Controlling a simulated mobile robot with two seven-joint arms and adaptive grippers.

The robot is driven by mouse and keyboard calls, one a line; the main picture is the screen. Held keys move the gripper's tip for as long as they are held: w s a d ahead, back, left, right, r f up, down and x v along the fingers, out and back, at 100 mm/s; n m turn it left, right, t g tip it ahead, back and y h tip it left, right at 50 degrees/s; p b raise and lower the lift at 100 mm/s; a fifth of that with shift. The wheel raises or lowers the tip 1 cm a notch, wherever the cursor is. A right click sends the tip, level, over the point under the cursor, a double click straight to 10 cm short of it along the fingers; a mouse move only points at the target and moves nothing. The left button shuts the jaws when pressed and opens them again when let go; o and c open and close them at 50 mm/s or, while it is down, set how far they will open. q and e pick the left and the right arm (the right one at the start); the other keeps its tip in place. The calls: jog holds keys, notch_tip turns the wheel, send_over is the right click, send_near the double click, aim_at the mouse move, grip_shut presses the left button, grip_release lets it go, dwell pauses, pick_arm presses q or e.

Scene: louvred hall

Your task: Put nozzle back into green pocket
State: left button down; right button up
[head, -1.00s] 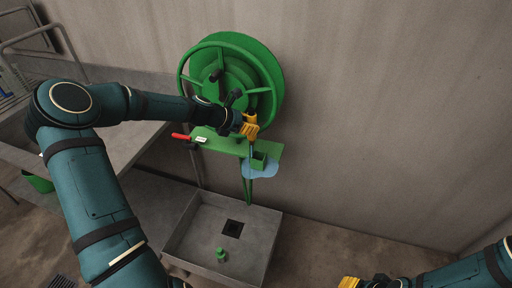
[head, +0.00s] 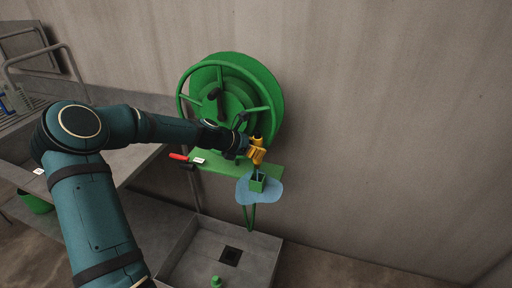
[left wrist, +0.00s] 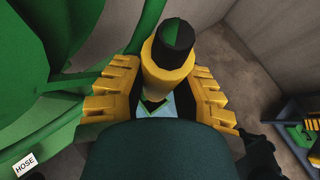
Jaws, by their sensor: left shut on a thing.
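My left gripper (head: 256,154) is shut on the nozzle, in front of the green reel's lower right edge. In the left wrist view the nozzle (left wrist: 168,58) has a yellow collar and a dark, partly green end, and stands between the yellow fingers (left wrist: 155,95). The green pocket (head: 257,185) is a small open-topped box at the front of a green shelf. The gripper is just above it, with the nozzle's lower part over or at its mouth; I cannot tell how far in it is.
The green hose reel (head: 268,88) is on the wall behind. A red-handled lever (head: 178,156) and a small label are at the shelf's left. A pale blue flat shape (head: 272,194) surrounds the pocket. A grey basin (head: 200,250) lies below.

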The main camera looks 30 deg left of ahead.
aim_at(256, 168)
pick_arm(q)
jog(key=shift+f+b, duration=0.55)
jog(key=shift+f, duration=0.9)
jog(key=shift+r+p, duration=0.25)
jog(key=shift+p, duration=0.1)
jog(key=shift+f, duration=0.15)
jog(key=shift+f+b, duration=2.1)
jog(key=shift+f, duration=0.95)
jog(key=c, duration=0.7)
grip_release()
